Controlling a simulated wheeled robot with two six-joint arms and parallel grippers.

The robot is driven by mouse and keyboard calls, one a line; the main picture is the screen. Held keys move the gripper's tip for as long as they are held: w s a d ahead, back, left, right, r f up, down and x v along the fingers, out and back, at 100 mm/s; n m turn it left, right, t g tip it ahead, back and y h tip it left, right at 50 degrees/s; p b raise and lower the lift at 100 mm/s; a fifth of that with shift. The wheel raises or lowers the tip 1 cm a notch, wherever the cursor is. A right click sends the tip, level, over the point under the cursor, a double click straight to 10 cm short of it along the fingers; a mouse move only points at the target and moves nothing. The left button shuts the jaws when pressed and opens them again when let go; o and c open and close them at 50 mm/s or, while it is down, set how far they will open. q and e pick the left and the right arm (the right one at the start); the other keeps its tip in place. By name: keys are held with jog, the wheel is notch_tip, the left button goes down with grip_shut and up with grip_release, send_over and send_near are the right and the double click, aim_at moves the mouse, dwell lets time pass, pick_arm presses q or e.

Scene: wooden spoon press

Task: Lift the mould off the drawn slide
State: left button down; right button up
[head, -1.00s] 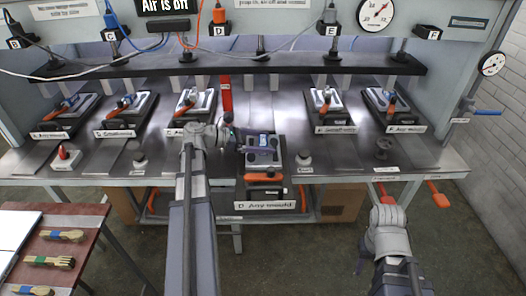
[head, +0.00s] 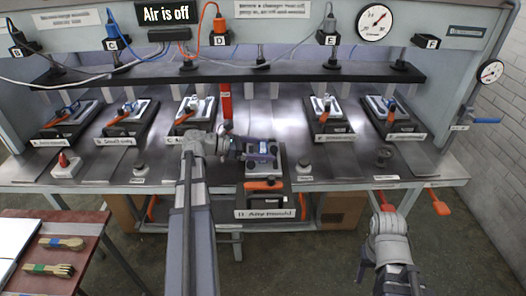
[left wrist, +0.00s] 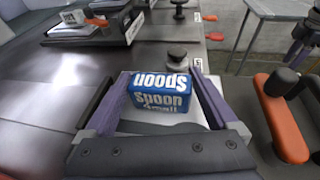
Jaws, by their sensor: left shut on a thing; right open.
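The drawn slide (head: 265,213), labelled "D Any mould", sticks out towards me at the middle of the bench, with an orange-handled clamp (head: 263,184) on its front. The mould is a small blue block (left wrist: 160,93) with white "spoon small" lettering, seen in the left wrist view over a pale metal plate. My left gripper (head: 262,149) is shut on it, a purple finger on each side. I cannot tell whether the mould is clear of the plate. My right gripper (head: 363,266) is open, low at the right, away from the slide.
Several other slides with orange-handled clamps, such as one at the right (head: 392,118), sit along the bench. A red post (head: 226,101) stands behind the drawn slide. A dark knob (head: 305,147) is to its right. A side table (head: 85,228) holds wooden utensils. A sign reads "Air is off".

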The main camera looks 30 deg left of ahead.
aim_at(263, 147)
pick_arm(q)
notch_tip(263, 147, up, 10)
jog(key=p, duration=0.9)
